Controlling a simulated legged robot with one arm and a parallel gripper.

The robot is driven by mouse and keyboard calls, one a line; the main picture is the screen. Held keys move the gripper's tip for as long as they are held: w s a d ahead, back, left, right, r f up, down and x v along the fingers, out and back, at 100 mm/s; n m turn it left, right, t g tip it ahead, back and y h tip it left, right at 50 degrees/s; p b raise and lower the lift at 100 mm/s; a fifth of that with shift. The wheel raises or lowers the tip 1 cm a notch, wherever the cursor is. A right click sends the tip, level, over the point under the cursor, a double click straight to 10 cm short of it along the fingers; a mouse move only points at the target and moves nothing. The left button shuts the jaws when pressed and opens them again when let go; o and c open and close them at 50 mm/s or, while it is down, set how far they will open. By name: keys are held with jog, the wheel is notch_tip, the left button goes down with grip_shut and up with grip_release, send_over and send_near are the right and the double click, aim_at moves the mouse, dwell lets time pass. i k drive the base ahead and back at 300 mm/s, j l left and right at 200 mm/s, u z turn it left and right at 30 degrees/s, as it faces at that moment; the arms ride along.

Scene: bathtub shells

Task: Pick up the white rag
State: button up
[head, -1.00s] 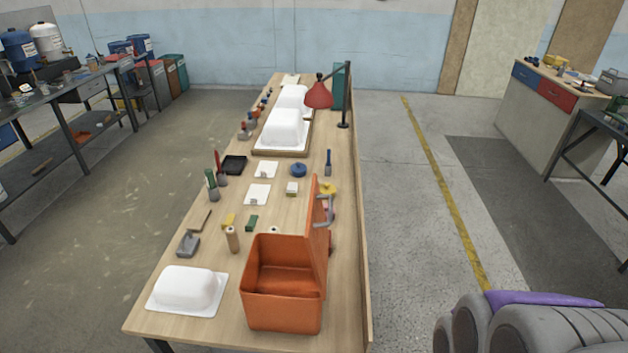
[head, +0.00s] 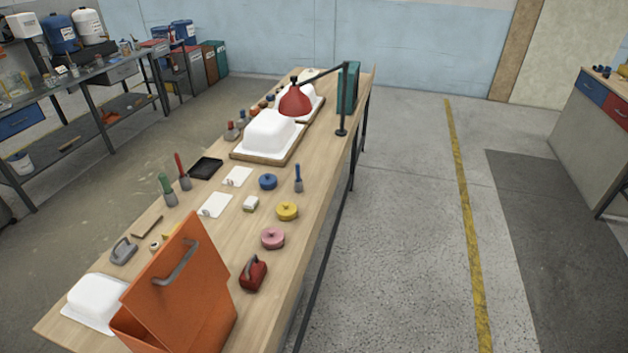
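Two flat white squares lie on the long wooden table in the head view, one farther back (head: 237,177) and one nearer (head: 215,205). Either could be the white rag; I cannot tell which, or whether they are cloth. Each seems to have a small grey mark at its front edge. A small white block (head: 251,203) lies to the right of the nearer square. My gripper is not in view.
An orange box (head: 180,285) with its lid raised stands at the table's near end, beside a white tub shell (head: 97,300). Discs, brushes and a red lamp (head: 295,100) also stand on the wooden table (head: 262,285). The floor right of it (head: 400,230) is clear.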

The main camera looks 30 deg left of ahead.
aim_at(251, 203)
jog(key=i+u, duration=0.25)
jog(key=i, duration=0.3)
jog(key=i+l+u, duration=0.2)
jog(key=i, duration=0.3)
jog(key=i+u, duration=0.25)
jog(key=i, duration=0.3)
jog(key=i+u, duration=0.2)
jog(key=u, duration=0.2)
jog(key=i+u, duration=0.2)
jog(key=u, duration=0.25)
jog(key=i+l+u, duration=0.15)
jog(key=u, duration=0.25)
jog(key=i+l+u, duration=0.15)
jog(key=u, duration=0.3)
jog(key=i+u, duration=0.2)
jog(key=u, duration=0.15)
jog(key=i+l+u, duration=0.1)
jog(key=u, duration=0.3)
jog(key=i+l+u, duration=0.15)
jog(key=u, duration=0.2)
